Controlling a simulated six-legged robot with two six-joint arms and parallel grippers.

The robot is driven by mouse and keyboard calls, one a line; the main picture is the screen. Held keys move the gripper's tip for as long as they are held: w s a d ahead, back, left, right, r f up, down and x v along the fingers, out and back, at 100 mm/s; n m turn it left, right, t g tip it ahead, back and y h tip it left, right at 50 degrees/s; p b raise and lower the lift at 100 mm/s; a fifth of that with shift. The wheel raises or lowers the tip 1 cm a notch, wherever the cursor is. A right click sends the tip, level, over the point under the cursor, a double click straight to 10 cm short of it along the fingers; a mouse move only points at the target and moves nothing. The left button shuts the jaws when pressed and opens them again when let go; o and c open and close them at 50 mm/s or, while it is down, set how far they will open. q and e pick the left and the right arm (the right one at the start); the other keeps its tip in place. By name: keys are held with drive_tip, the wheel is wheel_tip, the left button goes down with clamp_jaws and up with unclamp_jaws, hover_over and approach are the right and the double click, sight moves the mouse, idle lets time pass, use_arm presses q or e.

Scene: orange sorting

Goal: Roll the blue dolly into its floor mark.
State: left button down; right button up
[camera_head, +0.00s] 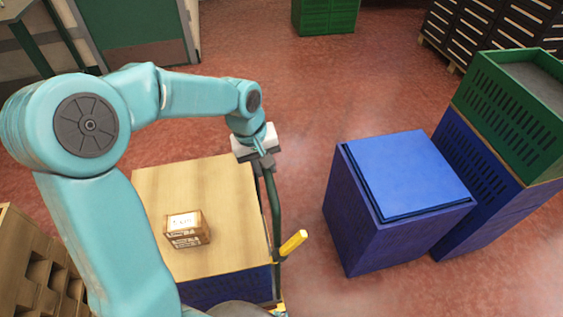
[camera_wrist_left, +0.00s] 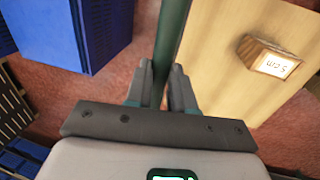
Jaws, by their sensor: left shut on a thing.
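The dolly shows in the head view as a flat wooden top (camera_head: 205,185) over a blue side (camera_head: 232,287). A dark green handle bar (camera_head: 273,210) runs along its right edge; it also shows in the left wrist view (camera_wrist_left: 172,32). My left gripper (camera_head: 263,163) is shut on this bar near its far end, and in the left wrist view its fingers (camera_wrist_left: 158,88) sit on both sides of the bar. A small labelled cardboard box (camera_head: 187,230) rests on the wooden top. No floor mark can be made out. My right gripper is not in view.
A lidded blue crate (camera_head: 345,215) stands right of the dolly, with red floor (camera_head: 310,180) between them. A green crate (camera_head: 480,110) sits on a blue one at the far right. A yellow bar (camera_head: 292,244) sticks out by the handle. Wooden shelving (camera_head: 42,275) is at lower left.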

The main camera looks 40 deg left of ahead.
use_arm(q)
drive_tip(key=s+a, duration=0.3)
drive_tip(key=s, duration=0.1)
drive_tip(key=shift+s+a+b, duration=0.1)
drive_tip(key=shift+a+b, duration=0.25)
drive_tip(key=shift+b, duration=0.05)
drive_tip(key=c, duration=1)
unclamp_jaws()
drive_tip(key=shift+s, duration=0.1)
drive_tip(key=shift+o, duration=0.2)
wheel_tip(320, 180, up, 16)
drive_tip(key=s+a+p, duration=0.1)
drive_tip(key=s+a, duration=0.1)
drive_tip(key=shift+s+a, duration=0.15)
drive_tip(key=shift+s, duration=0.1)
